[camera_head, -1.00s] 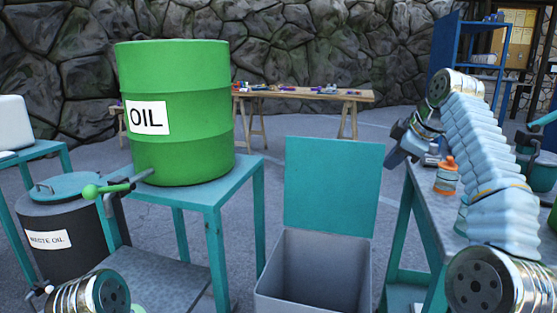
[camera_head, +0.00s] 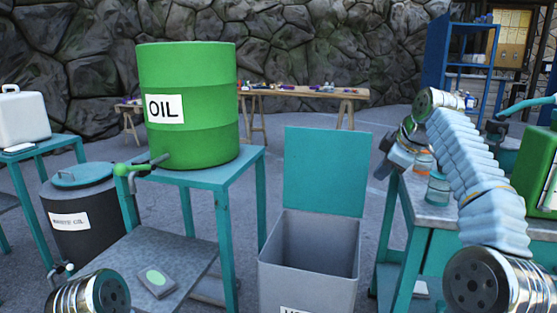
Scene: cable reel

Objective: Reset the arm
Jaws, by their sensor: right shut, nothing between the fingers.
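My right arm, in a pale blue ribbed sleeve, reaches up and forward on the right side of the head view. Its gripper (camera_head: 391,165) points down and left near the left edge of the right-hand workbench (camera_head: 440,220). It is shut and empty. Of my left arm only a round metal joint shows at the bottom left; the left gripper is out of the picture.
A green oil drum (camera_head: 188,145) with a tap stands on a teal stand. A grey bin (camera_head: 305,275) with its teal lid open stands centre. A waste oil drum (camera_head: 85,240) is at left. A glass jar (camera_head: 438,190) stands on the workbench near my right gripper.

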